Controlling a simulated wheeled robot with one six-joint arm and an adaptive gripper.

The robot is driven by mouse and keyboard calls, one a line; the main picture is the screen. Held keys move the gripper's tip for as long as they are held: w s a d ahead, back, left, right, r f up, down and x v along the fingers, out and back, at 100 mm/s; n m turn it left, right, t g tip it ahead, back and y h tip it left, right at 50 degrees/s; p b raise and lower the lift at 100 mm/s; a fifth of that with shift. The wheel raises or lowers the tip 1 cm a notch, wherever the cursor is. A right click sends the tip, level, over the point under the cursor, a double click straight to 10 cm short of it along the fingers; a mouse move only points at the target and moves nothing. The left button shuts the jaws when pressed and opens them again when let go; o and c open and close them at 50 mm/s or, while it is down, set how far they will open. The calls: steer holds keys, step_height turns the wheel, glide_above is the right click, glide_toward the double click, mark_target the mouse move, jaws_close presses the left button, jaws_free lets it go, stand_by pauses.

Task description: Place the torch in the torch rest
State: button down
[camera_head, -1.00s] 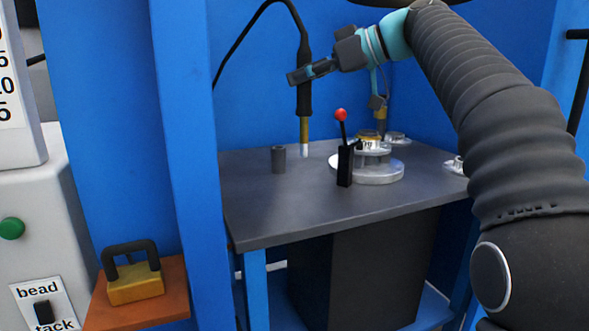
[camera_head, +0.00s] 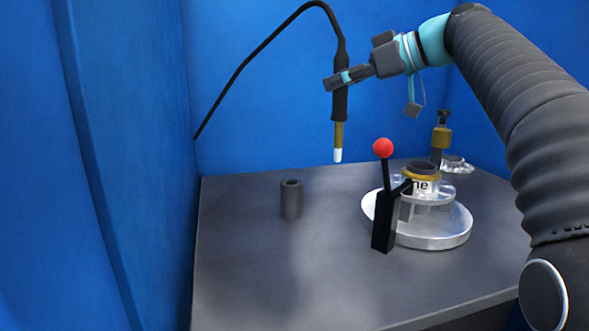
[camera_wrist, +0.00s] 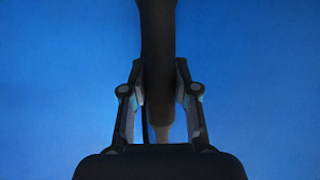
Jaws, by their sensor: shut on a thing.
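The torch (camera_head: 340,103) is a black handle with a brass neck and a white tip, with a black cable arching from its top to the left. My gripper (camera_head: 340,80) is shut on its handle and holds it nearly upright, tip down, above the grey table. The wrist view also shows the dark torch handle (camera_wrist: 158,70) between the two fingers. A short dark hollow cylinder (camera_head: 291,200), which looks like the torch rest, stands upright on the table to the left of and below the torch tip. Its open top shows and looks empty.
A black lever post with a red knob (camera_head: 383,148) stands before a round metal turntable (camera_head: 445,232) bearing a flanged part with a label (camera_head: 422,184). A brass-and-black item (camera_head: 441,138) is behind. The table (camera_head: 270,275) is clear at front left. Blue walls enclose it.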

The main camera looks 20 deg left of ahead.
mark_target(340, 110)
steer(key=a+f+b, duration=0.1)
steer(key=a+f, duration=0.9)
steer(key=shift+w+a, duration=0.15)
steer(key=shift+w, duration=0.2)
steer(key=shift+f+b, duration=0.75)
steer(key=shift+b, duration=0.15)
steer(key=c, duration=0.9)
jaws_free()
steer(key=shift+r, duration=0.2)
steer(key=v, duration=1.2)
steer(key=shift+r+p, duration=0.4)
steer(key=shift+r, duration=0.05)
